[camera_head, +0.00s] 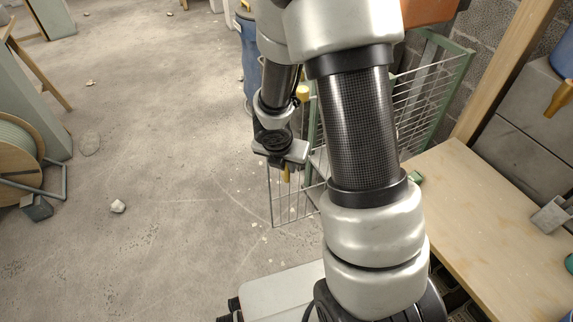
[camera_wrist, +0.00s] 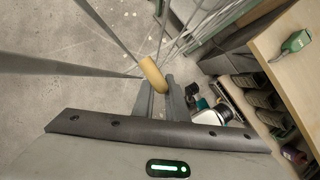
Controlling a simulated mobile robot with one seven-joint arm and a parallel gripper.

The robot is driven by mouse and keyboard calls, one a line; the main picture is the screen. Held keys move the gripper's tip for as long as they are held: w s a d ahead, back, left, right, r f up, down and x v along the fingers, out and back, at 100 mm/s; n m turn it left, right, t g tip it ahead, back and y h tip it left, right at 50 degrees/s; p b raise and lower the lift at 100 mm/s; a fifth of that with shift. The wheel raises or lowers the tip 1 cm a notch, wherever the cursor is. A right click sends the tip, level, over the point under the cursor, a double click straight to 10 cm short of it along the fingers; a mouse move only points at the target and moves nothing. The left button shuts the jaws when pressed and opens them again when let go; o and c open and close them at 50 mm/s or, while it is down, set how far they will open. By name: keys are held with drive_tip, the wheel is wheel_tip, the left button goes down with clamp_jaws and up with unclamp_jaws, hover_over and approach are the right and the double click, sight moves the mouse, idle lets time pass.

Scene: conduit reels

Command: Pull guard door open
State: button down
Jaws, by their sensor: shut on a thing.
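The guard door (camera_head: 291,211) is a wire-mesh panel that stands out from a green-framed wire cage (camera_head: 440,92), beyond my arm in the head view. Its bars also show at the top of the wrist view. The door has a yellow handle (camera_wrist: 153,73); a bit of it shows below my gripper (camera_head: 284,164) in the head view. In the wrist view my gripper (camera_wrist: 162,92) is shut on the handle, with a finger on either side. My arm hides part of the door and cage.
A wooden workbench (camera_head: 480,225) stands close on the right. A cable reel (camera_head: 15,150) and a rubble piece (camera_head: 118,206) are on the left. The concrete floor left of the door is mostly clear.

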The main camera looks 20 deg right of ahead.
drive_tip(key=shift+s+d, duration=0.1)
drive_tip(key=shift+s, duration=0.05)
idle(0.3)
drive_tip(key=c, duration=2)
unclamp_jaws()
drive_tip(key=shift+c, duration=0.2)
drive_tip(key=p+v, duration=1)
drive_tip(key=v, duration=0.7)
drive_tip(key=shift+r, duration=0.25)
